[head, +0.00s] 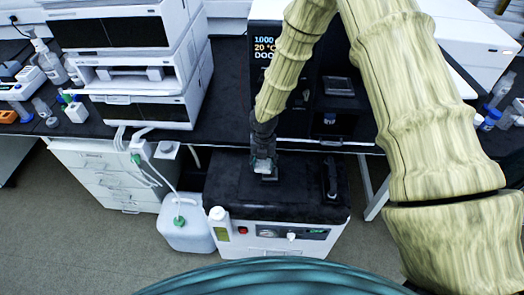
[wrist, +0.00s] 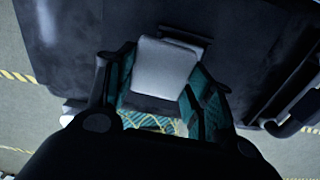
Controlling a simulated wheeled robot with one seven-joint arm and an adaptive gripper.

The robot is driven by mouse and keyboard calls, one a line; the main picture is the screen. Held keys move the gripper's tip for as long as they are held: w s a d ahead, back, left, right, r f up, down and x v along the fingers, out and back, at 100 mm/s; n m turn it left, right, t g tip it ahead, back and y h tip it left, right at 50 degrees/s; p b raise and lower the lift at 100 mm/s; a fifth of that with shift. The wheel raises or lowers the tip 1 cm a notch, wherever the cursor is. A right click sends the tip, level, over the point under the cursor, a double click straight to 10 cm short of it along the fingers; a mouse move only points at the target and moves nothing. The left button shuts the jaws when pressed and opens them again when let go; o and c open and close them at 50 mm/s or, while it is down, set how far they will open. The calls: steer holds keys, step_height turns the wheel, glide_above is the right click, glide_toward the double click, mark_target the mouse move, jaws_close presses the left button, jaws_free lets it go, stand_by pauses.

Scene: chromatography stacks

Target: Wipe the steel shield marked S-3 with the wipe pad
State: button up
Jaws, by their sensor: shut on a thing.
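My gripper (head: 263,163) points down over the black top of a white wheeled unit (head: 276,235). It is shut on a pale grey block, which I take to be the wipe pad (wrist: 163,68); in the wrist view the block sits between the teal-lined fingers. A small dark grey holder or plate (head: 270,177) shows just beneath the fingers in the head view. I cannot tell whether the pad touches it. No marking S-3 is readable in either view, and I cannot pick out the steel shield.
A black handle (head: 332,180) stands on the unit's top at right. White chromatography stacks (head: 130,70) stand on the dark bench at left. A black instrument with a lit display (head: 264,48) is behind my arm. A white jug (head: 186,225) with tubing stands on the floor.

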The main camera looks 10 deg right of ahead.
mark_target(263, 165)
steer(key=shift+r+p, duration=1.9)
steer(key=shift+r, duration=0.75)
